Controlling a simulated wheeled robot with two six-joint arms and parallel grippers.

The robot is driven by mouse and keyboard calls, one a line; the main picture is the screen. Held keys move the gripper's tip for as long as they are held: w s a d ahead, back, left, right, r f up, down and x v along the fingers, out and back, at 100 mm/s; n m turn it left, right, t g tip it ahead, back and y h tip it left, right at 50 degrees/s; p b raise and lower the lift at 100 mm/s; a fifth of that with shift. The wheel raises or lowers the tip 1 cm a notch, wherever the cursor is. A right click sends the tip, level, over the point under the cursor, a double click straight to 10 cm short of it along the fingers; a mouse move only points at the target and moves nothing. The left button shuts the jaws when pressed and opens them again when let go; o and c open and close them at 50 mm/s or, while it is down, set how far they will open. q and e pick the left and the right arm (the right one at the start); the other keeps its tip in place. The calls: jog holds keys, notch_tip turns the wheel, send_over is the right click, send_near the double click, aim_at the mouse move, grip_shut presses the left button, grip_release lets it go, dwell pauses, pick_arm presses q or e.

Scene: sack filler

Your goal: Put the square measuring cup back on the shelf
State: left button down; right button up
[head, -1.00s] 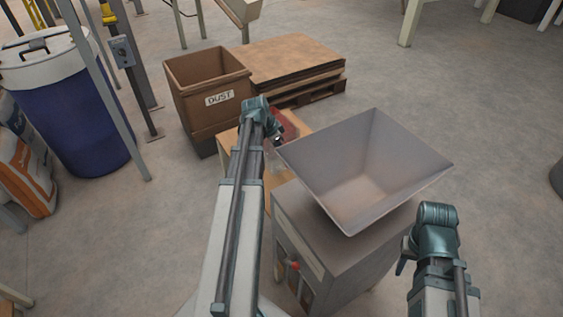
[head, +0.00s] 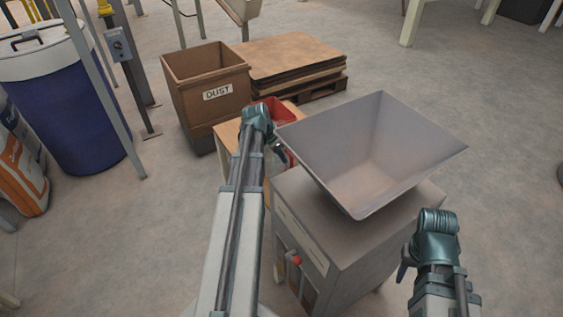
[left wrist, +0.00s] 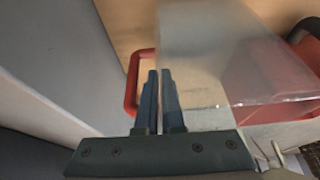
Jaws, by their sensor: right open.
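The clear square measuring cup (left wrist: 215,45) fills the upper middle of the left wrist view. My left gripper (left wrist: 160,75) has its two fingers nearly together at the cup's left edge and appears shut on its thin wall. In the head view, my left gripper (head: 282,155) is over a wooden shelf (head: 228,135), between the dust bin and the hopper. The cup is mostly hidden there by my arm. Whether the cup touches the shelf is unclear. My right gripper (head: 405,268) is empty at the lower right, beside the hopper machine.
A grey hopper (head: 375,150) on a cabinet stands right of the shelf. A brown dust bin (head: 205,90) and stacked boards (head: 290,60) are behind.

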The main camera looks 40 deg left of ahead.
pick_arm(q)
jog(key=shift+f, duration=0.2)
jog(key=c, duration=1)
grip_release()
jog(key=shift+c, duration=0.2)
jog(key=shift+r, duration=0.1)
jog(key=p+v, duration=1.1)
jog(key=v, duration=0.1)
jog(key=shift+s, duration=0.2)
